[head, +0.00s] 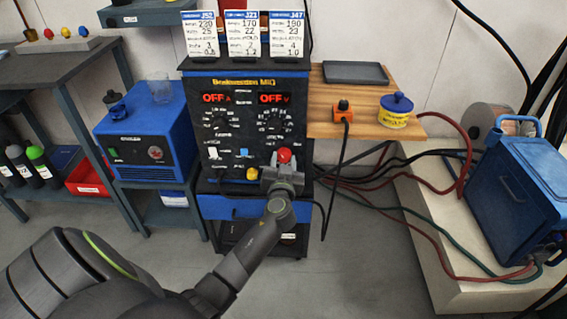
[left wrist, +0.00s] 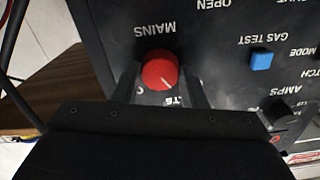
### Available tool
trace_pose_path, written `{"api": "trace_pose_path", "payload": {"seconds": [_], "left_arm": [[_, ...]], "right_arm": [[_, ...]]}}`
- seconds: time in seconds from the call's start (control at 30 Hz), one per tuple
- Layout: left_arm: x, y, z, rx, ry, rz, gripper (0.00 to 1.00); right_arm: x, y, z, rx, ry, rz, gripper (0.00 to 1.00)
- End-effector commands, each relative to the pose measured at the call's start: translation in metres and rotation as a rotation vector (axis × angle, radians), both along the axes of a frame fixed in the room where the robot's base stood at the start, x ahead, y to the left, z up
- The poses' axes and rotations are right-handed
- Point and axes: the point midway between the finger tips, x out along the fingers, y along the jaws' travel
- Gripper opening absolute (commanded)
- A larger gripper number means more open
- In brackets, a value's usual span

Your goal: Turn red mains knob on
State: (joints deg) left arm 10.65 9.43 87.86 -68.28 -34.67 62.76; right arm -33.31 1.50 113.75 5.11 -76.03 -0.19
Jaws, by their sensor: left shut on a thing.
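The red mains knob (head: 284,155) sits low on the right of the dark welder front panel (head: 245,135). It also shows in the left wrist view (left wrist: 160,70), under the upside-down word MAINS, with a pale line slanting to the lower right. My left gripper (head: 283,165) reaches the panel from below. In the left wrist view, its fingers (left wrist: 160,84) stand on both sides of the knob, shut on it. The two red displays (head: 245,98) read OFF. My right gripper is not in view.
A blue gas-test switch (left wrist: 261,60) and a yellow knob (head: 252,174) are close to the gripper. A wooden shelf (head: 345,95) with an orange device and a yellow-blue tub adjoins the welder. A blue cooler box (head: 150,130) stands left. Cables run along the right floor.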

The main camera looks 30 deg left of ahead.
Motion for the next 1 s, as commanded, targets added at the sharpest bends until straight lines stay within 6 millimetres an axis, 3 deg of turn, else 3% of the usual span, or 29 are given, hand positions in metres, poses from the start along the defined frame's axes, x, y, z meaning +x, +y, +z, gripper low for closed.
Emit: {"api": "trace_pose_path", "payload": {"seconds": [0.47, 1.0], "left_arm": [[0.001, 0.0, 0.001, 0.384, 0.232, -0.001, 0.15], [0.001, 0.0, 0.002, 0.819, 0.499, 0.0, 0.15]], "right_arm": [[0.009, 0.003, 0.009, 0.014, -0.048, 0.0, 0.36], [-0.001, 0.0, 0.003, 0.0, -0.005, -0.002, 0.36]]}}
